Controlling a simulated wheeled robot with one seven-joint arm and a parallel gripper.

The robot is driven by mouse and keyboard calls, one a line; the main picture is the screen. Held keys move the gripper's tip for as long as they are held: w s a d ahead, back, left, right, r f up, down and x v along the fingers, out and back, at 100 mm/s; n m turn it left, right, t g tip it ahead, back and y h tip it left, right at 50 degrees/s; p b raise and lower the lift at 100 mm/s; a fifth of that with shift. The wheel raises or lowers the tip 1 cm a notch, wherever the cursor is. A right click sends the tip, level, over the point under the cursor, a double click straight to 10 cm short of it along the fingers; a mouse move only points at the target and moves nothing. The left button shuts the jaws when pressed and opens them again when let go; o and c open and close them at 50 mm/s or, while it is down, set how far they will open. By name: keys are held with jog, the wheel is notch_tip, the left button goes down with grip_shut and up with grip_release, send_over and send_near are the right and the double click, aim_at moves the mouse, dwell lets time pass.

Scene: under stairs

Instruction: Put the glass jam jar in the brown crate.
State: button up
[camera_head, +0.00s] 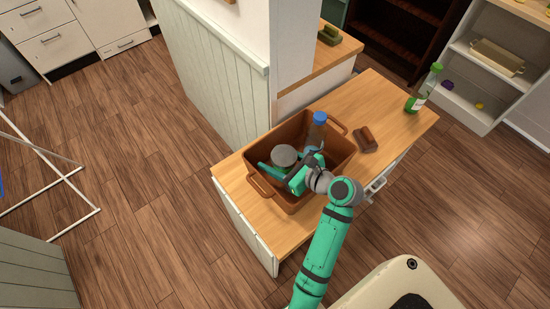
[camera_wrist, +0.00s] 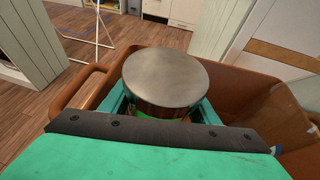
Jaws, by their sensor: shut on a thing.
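The glass jam jar (camera_head: 284,156) has a round grey metal lid and stands upright between the fingers of my gripper (camera_head: 285,171). In the wrist view the jar's lid (camera_wrist: 165,76) fills the middle, with the teal fingers on both sides of the jar. My gripper is shut on the jar. The brown crate (camera_head: 262,184) is on the wooden counter, and the jar and gripper are over or within its opening. The wrist view shows the crate's rim and handle (camera_wrist: 80,85) around the jar. The jar's base is hidden, so I cannot tell whether it touches the crate floor.
A bottle with a blue cap (camera_head: 319,119) stands in the crate's far part. A brown block-like object (camera_head: 366,139) lies on the counter (camera_head: 385,105) right of the crate. A green bottle (camera_head: 424,90) stands at the counter's far right. A white wall post rises behind the crate.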

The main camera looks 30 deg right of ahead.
jog(key=shift+f, duration=0.55)
jog(key=o, duration=1.5)
jog(key=shift+r, duration=0.25)
jog(key=v, duration=1.2)
jog(key=shift+r, duration=0.45)
